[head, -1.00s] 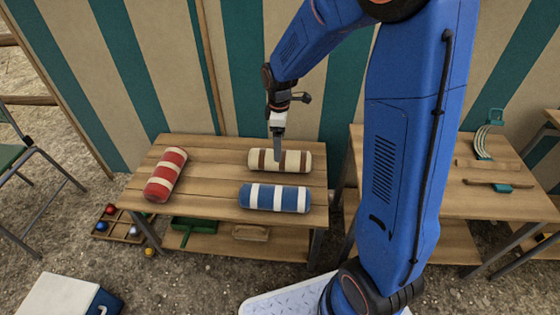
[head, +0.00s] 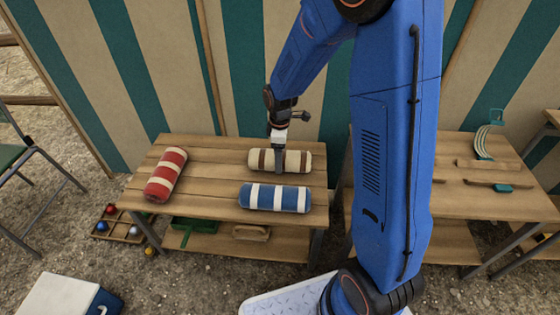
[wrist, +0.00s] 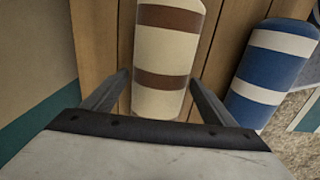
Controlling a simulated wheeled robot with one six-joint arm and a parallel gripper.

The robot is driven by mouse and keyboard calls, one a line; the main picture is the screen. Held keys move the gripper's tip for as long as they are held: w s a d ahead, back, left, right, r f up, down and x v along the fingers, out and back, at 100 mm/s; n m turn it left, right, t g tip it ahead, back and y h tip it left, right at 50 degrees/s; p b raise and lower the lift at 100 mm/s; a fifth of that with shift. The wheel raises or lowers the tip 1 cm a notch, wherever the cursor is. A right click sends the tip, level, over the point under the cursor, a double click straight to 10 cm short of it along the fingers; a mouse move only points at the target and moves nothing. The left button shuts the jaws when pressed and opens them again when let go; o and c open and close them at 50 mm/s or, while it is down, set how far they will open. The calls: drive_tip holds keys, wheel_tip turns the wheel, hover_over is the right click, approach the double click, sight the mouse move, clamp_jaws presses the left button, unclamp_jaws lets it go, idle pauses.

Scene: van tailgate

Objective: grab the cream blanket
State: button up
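The cream blanket (head: 294,161), a roll with brown bands, lies on the wooden table at the back right of its top. In the wrist view the cream blanket (wrist: 167,50) runs up the middle, between the two fingers. My gripper (head: 279,170) is down at the roll in the head view. In the wrist view my gripper (wrist: 160,95) is open, one finger on each side of the roll, with a visible gap at the left finger. Whether the right finger touches the roll cannot be told.
A blue-and-white roll (head: 274,198) lies just in front of the cream one, close to my right finger in the wrist view. A red-and-white roll (head: 165,175) lies at the table's left. The wooden table (head: 215,170) is bare between them. A striped canvas wall (head: 235,70) stands close behind.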

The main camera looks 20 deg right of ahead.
drive_tip(key=c, duration=1)
drive_tip(key=shift+o, duration=0.2)
drive_tip(key=shift+r, duration=0.1)
